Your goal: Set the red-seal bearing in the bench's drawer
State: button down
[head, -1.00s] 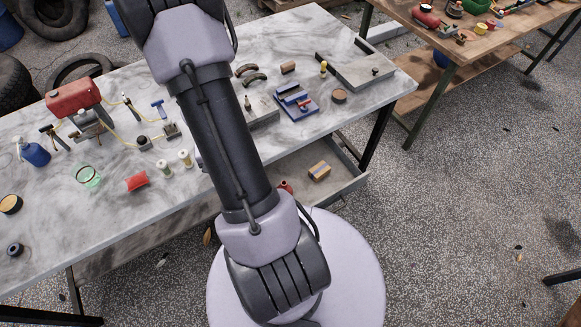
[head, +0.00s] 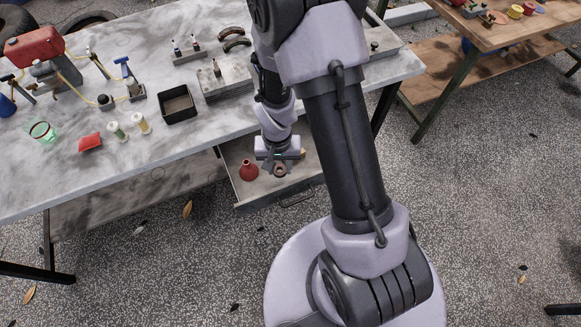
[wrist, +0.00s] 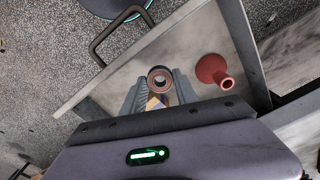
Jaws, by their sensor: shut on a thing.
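The red-seal bearing (wrist: 159,78) is a dark ring with a reddish inner band. My gripper (wrist: 154,91) is shut on it, with the bearing at the fingertips. In the head view the bearing (head: 280,170) shows at the tip of my gripper (head: 279,162), over the bench's open drawer (head: 266,201). The drawer (wrist: 187,43) also fills the middle of the wrist view. I cannot tell how high the bearing is above the drawer floor.
A red funnel-shaped thing (head: 248,171) stands in the drawer, beside my gripper; it also shows in the wrist view (wrist: 211,70).

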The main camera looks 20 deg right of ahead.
aim_at(280, 169)
notch_tip(280, 169, down, 4)
jog(key=shift+f+b, duration=0.25)
jog(key=shift+b, duration=0.6)
jog(key=shift+f, duration=0.15)
jog(key=c, duration=0.9)
grip_release()
jog(key=shift+c, duration=0.2)
